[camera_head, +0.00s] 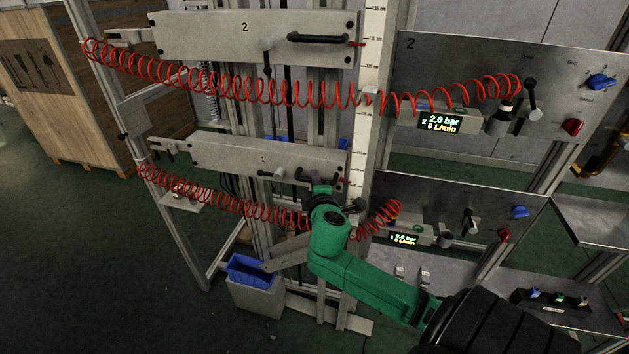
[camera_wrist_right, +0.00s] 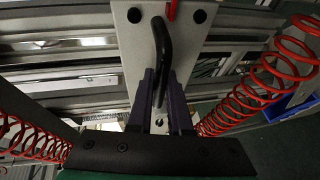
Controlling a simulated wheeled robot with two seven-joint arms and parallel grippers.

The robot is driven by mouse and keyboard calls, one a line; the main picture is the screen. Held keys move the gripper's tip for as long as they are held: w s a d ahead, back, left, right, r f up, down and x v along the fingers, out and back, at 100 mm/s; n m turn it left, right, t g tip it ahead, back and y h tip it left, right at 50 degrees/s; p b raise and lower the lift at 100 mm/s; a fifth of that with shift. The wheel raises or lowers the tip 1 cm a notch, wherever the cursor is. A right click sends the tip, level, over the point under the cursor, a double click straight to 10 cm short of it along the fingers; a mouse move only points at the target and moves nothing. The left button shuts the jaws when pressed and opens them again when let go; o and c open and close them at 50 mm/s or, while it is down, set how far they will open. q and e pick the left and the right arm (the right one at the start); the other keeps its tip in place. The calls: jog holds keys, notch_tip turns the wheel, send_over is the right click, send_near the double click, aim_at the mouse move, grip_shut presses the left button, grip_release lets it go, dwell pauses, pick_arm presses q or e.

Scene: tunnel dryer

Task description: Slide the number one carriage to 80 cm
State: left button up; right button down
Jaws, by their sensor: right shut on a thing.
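The number one carriage (camera_head: 225,155) is a grey plate marked "1", on the vertical rails below the number two carriage (camera_head: 220,38). Its black handle is at its right end, partly hidden by my right gripper (camera_head: 322,182). In the right wrist view, the fingers of the right gripper (camera_wrist_right: 160,95) are shut on the black handle (camera_wrist_right: 162,45). A red pointer (camera_wrist_right: 172,10) sits at the plate's end. The vertical scale (camera_head: 368,120) stands right of the carriages; its numbers beside carriage one are too small to read. My left gripper is not in view.
Coiled red hoses (camera_head: 225,195) run across the frame near each carriage. Panels with displays (camera_head: 404,239) and valves stand on the right. A wooden crate (camera_head: 65,85) is at the back left.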

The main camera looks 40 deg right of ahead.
jog(key=shift+f, duration=0.1)
dwell(0.6)
notch_tip(320, 180, down, 17)
jog(key=b, duration=1.2)
jog(key=shift+b, duration=0.3)
jog(key=shift+s+a, duration=0.1)
jog(key=c, duration=0.8)
grip_release()
jog(key=shift+c, duration=0.2)
jog(key=shift+r, duration=0.2)
